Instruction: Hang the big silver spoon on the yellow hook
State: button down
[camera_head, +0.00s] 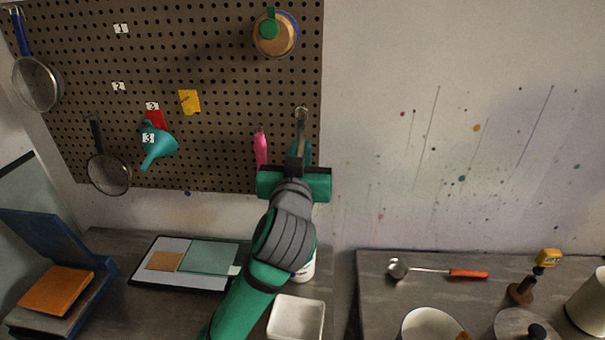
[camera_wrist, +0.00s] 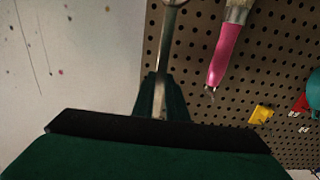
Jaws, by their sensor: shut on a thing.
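The big silver spoon (camera_head: 302,120) is upright in front of the pegboard's right edge in the head view. Its upper end shows above my gripper (camera_head: 300,152), which is shut on it; my arm hides the rest. In the wrist view the silver shaft (camera_wrist: 163,55) runs between the green fingers of my gripper (camera_wrist: 160,92), and its far end is cut off by the frame. I cannot tell whether the spoon touches a peg. The yellow hook (camera_head: 189,102) is on the pegboard, left of and above my gripper; its yellow plate (camera_wrist: 261,115) also shows in the wrist view, with nothing on it.
A pink-handled brush (camera_head: 261,149) hangs just left of my gripper. A teal funnel (camera_head: 158,146), a red plate (camera_head: 155,118), strainers (camera_head: 108,174) and a round wooden thing (camera_head: 275,36) are also on the pegboard (camera_head: 225,60). A white tray (camera_head: 297,318) stands below.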

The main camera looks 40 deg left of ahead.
jog(key=shift+v, duration=1.65)
